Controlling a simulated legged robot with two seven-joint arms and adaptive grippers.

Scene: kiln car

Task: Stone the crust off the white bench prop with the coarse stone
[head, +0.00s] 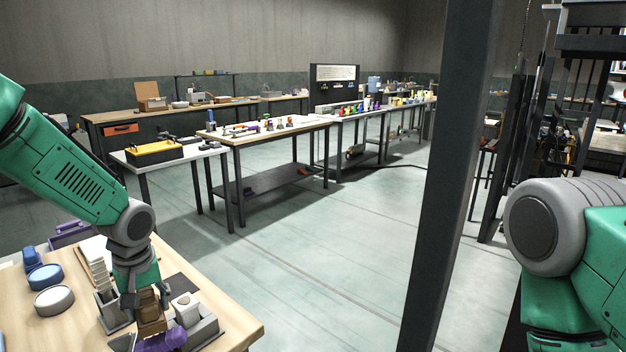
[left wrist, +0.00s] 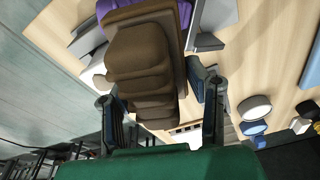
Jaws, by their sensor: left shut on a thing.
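My left gripper (head: 148,300) points down over the wooden bench and is shut on a brown, ridged block (head: 152,326), which may be the coarse stone. In the left wrist view the brown block (left wrist: 145,55) fills the space between my two fingers. Just right of it in the head view, a white piece (head: 185,300), likely the bench prop, stands in a grey holder (head: 205,328). A dark mark shows on its top; I cannot make out the crust clearly. Whether block and prop touch cannot be told. My right gripper is out of view.
A purple object (head: 165,342) lies at the block's near side. A grey holder (head: 110,312), a white stack (head: 95,262), a white-topped round tub (head: 54,300) and blue items (head: 42,272) stand to the left. A dark post (head: 445,180) rises right of the bench.

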